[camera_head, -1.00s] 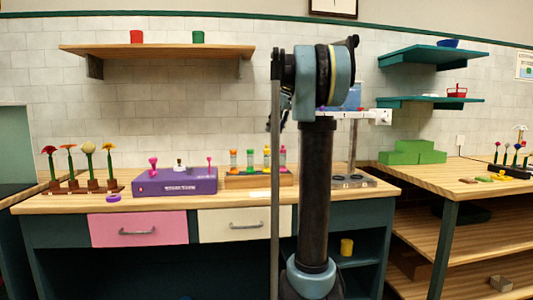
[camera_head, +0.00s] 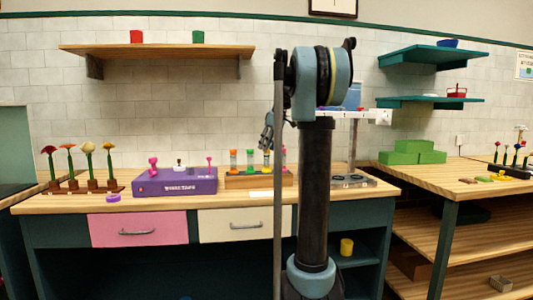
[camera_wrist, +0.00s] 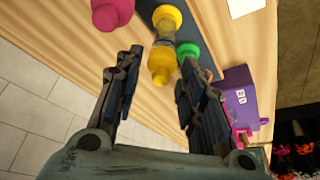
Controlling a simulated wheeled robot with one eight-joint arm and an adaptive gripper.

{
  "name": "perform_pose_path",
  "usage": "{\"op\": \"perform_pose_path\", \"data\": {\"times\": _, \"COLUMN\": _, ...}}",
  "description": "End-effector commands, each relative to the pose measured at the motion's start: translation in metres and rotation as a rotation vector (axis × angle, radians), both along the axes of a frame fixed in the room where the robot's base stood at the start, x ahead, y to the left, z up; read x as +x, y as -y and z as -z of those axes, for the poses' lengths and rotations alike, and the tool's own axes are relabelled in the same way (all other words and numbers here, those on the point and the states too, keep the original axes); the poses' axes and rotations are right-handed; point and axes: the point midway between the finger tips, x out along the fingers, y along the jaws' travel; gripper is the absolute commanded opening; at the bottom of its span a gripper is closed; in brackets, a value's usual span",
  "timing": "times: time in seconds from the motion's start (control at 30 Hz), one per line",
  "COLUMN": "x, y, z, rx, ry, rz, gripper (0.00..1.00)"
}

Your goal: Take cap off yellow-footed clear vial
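The clear vial (camera_wrist: 163,40) shows in the wrist view with a yellow part at each end. Its near yellow end (camera_wrist: 160,66), which looks like the cap, lies in line with the gap between my fingers; the other yellow end (camera_wrist: 167,17) is farther up the picture. My gripper (camera_wrist: 161,61) is open, with one finger on each side of that near end and no clear contact. In the head view my gripper (camera_head: 267,133) is just above the row of vials, partly hidden by my arm. A yellow-topped vial (camera_head: 266,154) stands below it.
A green-topped vial (camera_wrist: 187,50) is close by the right finger, and a pink one (camera_wrist: 110,13) is at upper left. The vials stand in a wooden rack (camera_head: 243,181). A purple box (camera_head: 175,183) is left of it, and a stand (camera_head: 354,150) is right.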

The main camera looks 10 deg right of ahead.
Motion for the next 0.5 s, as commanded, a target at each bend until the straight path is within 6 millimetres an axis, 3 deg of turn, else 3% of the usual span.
{"op": "perform_pose_path", "data": {"times": 0.1, "x": 0.0001, "y": 0.0, "z": -0.0001, "rx": 0.0, "ry": 0.0, "rz": 0.0, "gripper": 0.35}}
{"op": "perform_pose_path", "data": {"times": 0.23, "x": 0.0001, "y": 0.0001, "z": -0.0002, "rx": 0.0, "ry": 0.0, "rz": 0.0, "gripper": 0.18}}
{"op": "perform_pose_path", "data": {"times": 0.5, "x": 0.0001, "y": 0.0001, "z": -0.0003, "rx": 0.0, "ry": 0.0, "rz": 0.0, "gripper": 0.18}}
